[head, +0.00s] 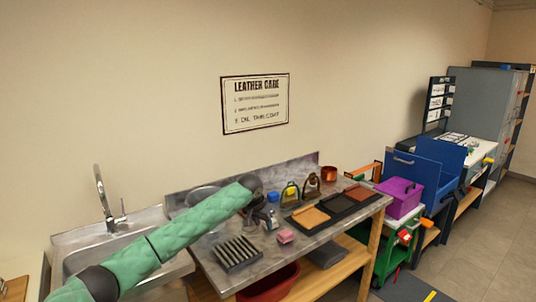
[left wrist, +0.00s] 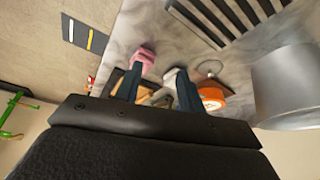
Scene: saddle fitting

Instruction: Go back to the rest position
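My left arm, in a green padded sleeve, reaches in from the lower left of the head view. My left gripper (head: 260,204) is a dark shape over the metal worktable (head: 205,259), partly hidden by the arm and hard to make out against the things there. In the left wrist view the two fingers of my left gripper (left wrist: 158,74) stand apart, and I see nothing held between them. A pink block (left wrist: 144,55) and an orange round thing (left wrist: 211,98) show beyond the fingers. My right gripper is in neither view.
A sink with a tall tap (head: 104,199) stands at the left. A slotted dark rack (head: 236,253), a pink block (head: 287,236), a tan-and-dark tray (head: 345,203) and a copper pot (head: 329,174) are on the worktable. A purple box (head: 400,197) stands to the right. The wall above is clear around the sign.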

